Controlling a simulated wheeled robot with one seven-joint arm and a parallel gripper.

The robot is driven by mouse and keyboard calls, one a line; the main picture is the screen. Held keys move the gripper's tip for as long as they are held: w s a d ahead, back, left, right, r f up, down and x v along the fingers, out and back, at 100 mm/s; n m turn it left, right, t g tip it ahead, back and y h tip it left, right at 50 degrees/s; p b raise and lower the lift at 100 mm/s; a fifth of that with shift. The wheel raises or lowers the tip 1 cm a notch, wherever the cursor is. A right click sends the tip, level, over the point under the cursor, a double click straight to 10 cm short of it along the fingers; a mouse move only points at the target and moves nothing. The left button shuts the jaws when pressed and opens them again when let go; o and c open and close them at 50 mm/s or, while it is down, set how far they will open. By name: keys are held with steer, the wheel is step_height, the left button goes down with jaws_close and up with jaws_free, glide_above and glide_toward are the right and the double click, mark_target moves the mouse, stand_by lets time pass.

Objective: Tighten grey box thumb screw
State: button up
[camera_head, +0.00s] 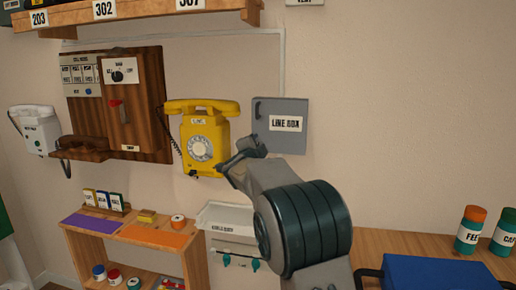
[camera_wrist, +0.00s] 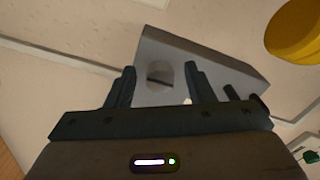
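The grey box (camera_head: 281,135), labelled "LINE BOX", is fixed to the wall right of the yellow phone. It fills the middle of the wrist view (camera_wrist: 215,65). A small rounded grey piece (camera_wrist: 163,74) on it looks like the thumb screw; its exact shape is unclear. My gripper (camera_wrist: 160,68) is open, with that piece seen between its fingers and a gap on each side. In the head view, my gripper (camera_head: 243,157) is at the box's lower left, partly covering that corner. The thumb screw cannot be made out there.
The yellow dial phone (camera_head: 203,140) hangs close to the left of my gripper. A wooden phone panel (camera_head: 140,100) is farther left. A white tray (camera_head: 228,218) is below. The wall right of the box is clear. A shelf (camera_head: 150,12) runs above.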

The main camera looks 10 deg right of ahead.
steer(key=v, duration=1.3)
steer(key=shift+s+b, duration=0.35)
steer(key=shift+s, duration=0.05)
steer(key=shift+a, duration=0.15)
steer(key=s+a+f+n+g+y+p, duration=0.15)
steer(key=s+n+g+y+p, duration=0.35)
steer(key=s+n+y+p, duration=0.6)
steer(key=s+d+f+n+g+h+p, duration=0.1)
steer(key=s+d+f+n+g, duration=0.1)
steer(key=s, duration=0.6)
steer(key=s+d+f+n+g+h, duration=0.1)
steer(key=s+g, duration=0.3)
steer(key=s, duration=0.4)
steer(key=s+d+f+n+g+h+p, duration=0.1)
steer(key=s+d+f+n+g+h, duration=0.1)
steer(key=s, duration=0.7)
steer(key=shift+d+f+n+g+p, duration=0.4)
steer(key=shift+d+f+n, duration=0.3)
steer(key=shift+d+f, duration=0.15)
steer(key=shift+s, duration=0.1)
